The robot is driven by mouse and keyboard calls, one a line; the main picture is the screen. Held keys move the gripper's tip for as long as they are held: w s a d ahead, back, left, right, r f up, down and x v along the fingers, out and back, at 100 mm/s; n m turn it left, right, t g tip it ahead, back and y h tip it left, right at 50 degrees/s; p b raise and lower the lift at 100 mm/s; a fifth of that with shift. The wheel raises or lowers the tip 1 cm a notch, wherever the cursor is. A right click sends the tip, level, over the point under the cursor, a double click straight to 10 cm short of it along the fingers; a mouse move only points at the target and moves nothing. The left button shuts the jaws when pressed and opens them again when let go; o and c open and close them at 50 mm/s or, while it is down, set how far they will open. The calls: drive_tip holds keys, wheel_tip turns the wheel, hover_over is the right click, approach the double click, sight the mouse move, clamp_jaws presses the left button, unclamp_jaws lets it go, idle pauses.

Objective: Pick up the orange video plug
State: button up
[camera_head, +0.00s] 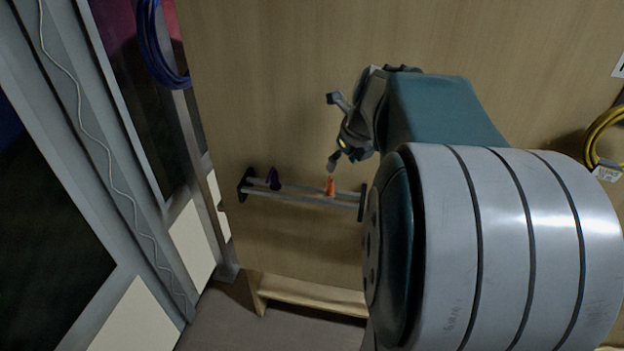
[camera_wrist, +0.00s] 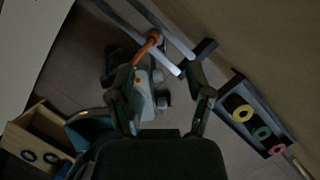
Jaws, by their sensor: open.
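The orange video plug (camera_head: 331,186) stands on a metal two-bar rail (camera_head: 300,193) on the wooden panel, near the rail's right end. In the wrist view, an orange shape at the rail, likely the plug (camera_wrist: 153,38), shows just beyond the fingertips, nearer the left finger. My gripper (camera_head: 334,132) is open and empty, its lower finger just above the plug. In the wrist view, my gripper (camera_wrist: 160,72) has its two fingers spread apart, with the rail passing beyond them. I cannot tell whether a finger touches the plug.
A dark purple plug (camera_head: 274,179) stands on the same rail to the left. Blue cable (camera_head: 160,55) hangs at upper left, yellow cable (camera_head: 604,130) at right. A low wooden shelf (camera_head: 310,293) is below. The wrist view shows a dark tray (camera_wrist: 232,90) with coloured rings at right.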

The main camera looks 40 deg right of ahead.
sight(333, 180)
drive_tip(key=x, duration=0.3)
drive_tip(key=shift+a, duration=0.25)
drive_tip(key=x, duration=0.2)
drive_tip(key=a+x, duration=0.1)
drive_tip(key=x, duration=0.1)
drive_tip(key=shift+f, duration=0.15)
drive_tip(key=shift+d+f, duration=0.25)
drive_tip(key=shift+d, duration=0.2)
drive_tip(key=shift+a, duration=0.15)
drive_tip(key=c, duration=0.8)
drive_tip(key=shift+a, duration=0.2)
clamp_jaws()
